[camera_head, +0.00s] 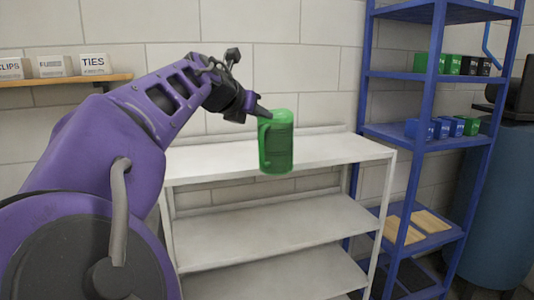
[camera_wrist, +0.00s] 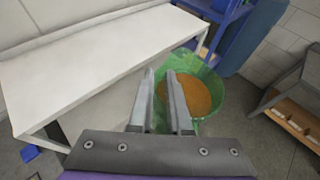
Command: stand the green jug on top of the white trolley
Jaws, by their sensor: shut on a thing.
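The green jug (camera_head: 277,145) is upright in the head view, its handle on the left. My gripper (camera_head: 262,112) comes from the left and is shut on the jug near the top of its handle. In the wrist view the jug (camera_wrist: 217,100) shows from above, orange-brown inside, with my gripper's fingers (camera_wrist: 161,78) at its left side. The white trolley (camera_head: 345,150) has a bare flat top and lower shelves. The jug overlaps the top's front edge in the head view; in the wrist view it appears beside the trolley top (camera_wrist: 90,65). Contact under its base cannot be told.
A blue rack (camera_head: 376,75) with green, blue and black containers stands right of the trolley. A blue drum (camera_head: 500,200) is at the far right. A wall shelf (camera_head: 60,80) with labelled boxes is at left. The trolley top is clear.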

